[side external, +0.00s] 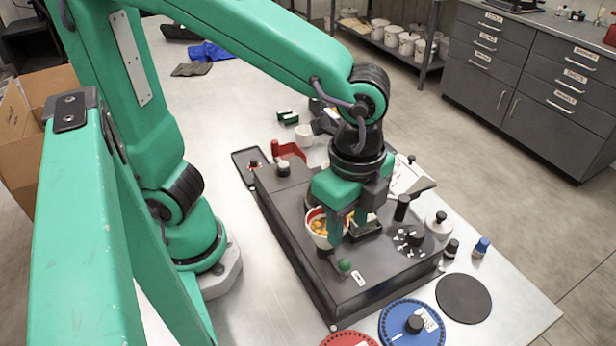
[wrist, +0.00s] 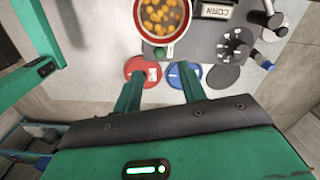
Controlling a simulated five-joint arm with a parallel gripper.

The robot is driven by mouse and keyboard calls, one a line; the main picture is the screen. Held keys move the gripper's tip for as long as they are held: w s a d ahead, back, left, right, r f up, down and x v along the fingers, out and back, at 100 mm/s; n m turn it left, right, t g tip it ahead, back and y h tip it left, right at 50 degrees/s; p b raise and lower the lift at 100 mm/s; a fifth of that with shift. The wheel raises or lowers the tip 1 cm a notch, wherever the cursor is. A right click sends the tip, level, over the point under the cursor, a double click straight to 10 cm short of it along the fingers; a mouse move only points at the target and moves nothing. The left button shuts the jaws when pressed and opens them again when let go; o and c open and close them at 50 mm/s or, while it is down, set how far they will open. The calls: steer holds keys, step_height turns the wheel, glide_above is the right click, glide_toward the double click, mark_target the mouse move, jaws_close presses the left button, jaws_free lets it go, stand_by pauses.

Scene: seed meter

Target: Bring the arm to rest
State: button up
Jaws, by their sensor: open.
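My gripper (side external: 348,224) hangs fingers-down over the dark grey seed meter (side external: 300,262), its jaws open. In the side view its green fingers partly cover a white cup with a red rim (side external: 313,235) holding orange kernels. The wrist view shows the two fingers (wrist: 161,70) apart with nothing between them. The cup (wrist: 188,20) lies beyond the fingertips there, full of kernels, beside a CORN label (wrist: 216,10). I cannot tell how high the fingertips are above the meter.
A red disc (side external: 348,339), a blue disc (side external: 398,330) and a black disc (side external: 463,297) lie at the table's front. A blue-capped bottle (side external: 481,247) and a white round container (side external: 437,226) stand right of the meter. The table's back left is mostly clear.

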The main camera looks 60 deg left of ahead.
steer(key=a+r+n+t, duration=0.2)
steer(key=a+n, duration=0.5)
steer(key=a, duration=0.2)
steer(key=a+r+n+t, duration=0.3)
steer(key=a+n, duration=0.5)
steer(key=a, duration=0.1)
steer(key=shift+w+a+r+t, duration=0.25)
steer(key=shift+a+t, duration=0.05)
